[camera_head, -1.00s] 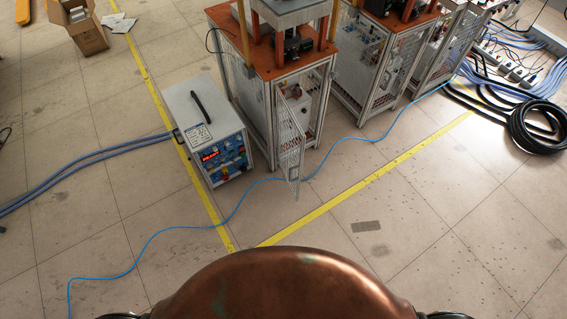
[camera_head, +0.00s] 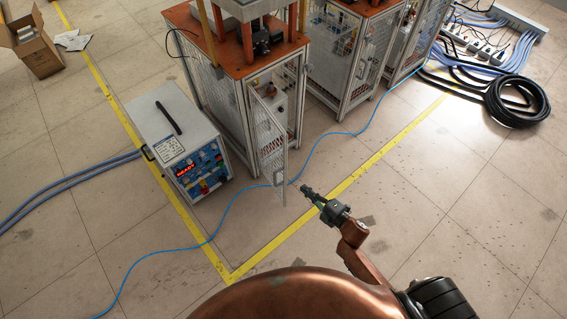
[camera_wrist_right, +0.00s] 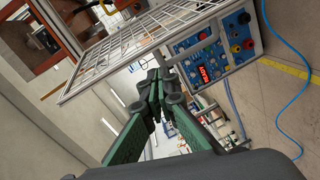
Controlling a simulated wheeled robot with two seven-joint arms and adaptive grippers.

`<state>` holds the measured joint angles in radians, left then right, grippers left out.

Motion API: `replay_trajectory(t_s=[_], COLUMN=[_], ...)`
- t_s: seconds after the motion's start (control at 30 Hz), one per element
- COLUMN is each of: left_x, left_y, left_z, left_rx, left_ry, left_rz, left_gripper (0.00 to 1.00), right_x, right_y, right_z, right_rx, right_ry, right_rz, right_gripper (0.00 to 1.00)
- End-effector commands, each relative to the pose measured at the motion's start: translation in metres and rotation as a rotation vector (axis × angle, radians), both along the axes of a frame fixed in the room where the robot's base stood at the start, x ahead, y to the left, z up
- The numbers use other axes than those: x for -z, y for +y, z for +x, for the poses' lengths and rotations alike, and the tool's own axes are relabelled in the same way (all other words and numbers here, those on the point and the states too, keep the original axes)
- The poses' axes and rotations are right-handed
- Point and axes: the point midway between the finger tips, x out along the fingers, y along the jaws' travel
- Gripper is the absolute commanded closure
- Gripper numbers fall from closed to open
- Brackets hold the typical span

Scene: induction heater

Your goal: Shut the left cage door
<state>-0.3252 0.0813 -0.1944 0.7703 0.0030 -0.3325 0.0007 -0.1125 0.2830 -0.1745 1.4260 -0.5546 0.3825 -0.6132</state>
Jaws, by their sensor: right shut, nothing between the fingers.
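The left cage door (camera_head: 268,148) is a mesh panel in a light metal frame. It hangs open from the front of the nearest orange-topped cage (camera_head: 213,88), swung out toward me. My right gripper (camera_head: 305,190) is shut and empty, just to the right of the door's lower free end. In the right wrist view, the shut fingers (camera_wrist_right: 160,62) lie close to the door's frame (camera_wrist_right: 158,46); I cannot tell whether they touch it. My left gripper is not in view.
A grey power unit (camera_head: 176,135) with a red display stands left of the cage. A blue cable (camera_head: 232,205) runs across the floor below the door. More cages (camera_head: 352,55) stand behind to the right. A black cable coil (camera_head: 517,100) lies far right.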

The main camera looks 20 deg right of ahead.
Motion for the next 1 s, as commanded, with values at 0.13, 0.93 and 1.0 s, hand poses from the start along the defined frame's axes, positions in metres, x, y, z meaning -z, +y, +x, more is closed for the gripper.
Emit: replay_trajectory(t_s=[0.13, 0.93, 1.0], left_x=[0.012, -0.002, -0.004], left_y=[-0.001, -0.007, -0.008], left_z=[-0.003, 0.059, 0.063], left_rx=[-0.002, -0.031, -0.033], left_ry=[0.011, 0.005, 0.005], left_rz=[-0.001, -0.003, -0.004], left_gripper=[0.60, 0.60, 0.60], right_x=[-0.057, -0.074, -0.074], right_y=[0.029, 0.066, 0.059], right_z=[0.014, 0.107, 0.108], right_rx=[-0.117, -0.148, -0.149], right_ry=[-0.187, -0.241, -0.241], right_rz=[-0.107, -0.142, -0.141], right_gripper=[1.00, 1.00, 1.00])
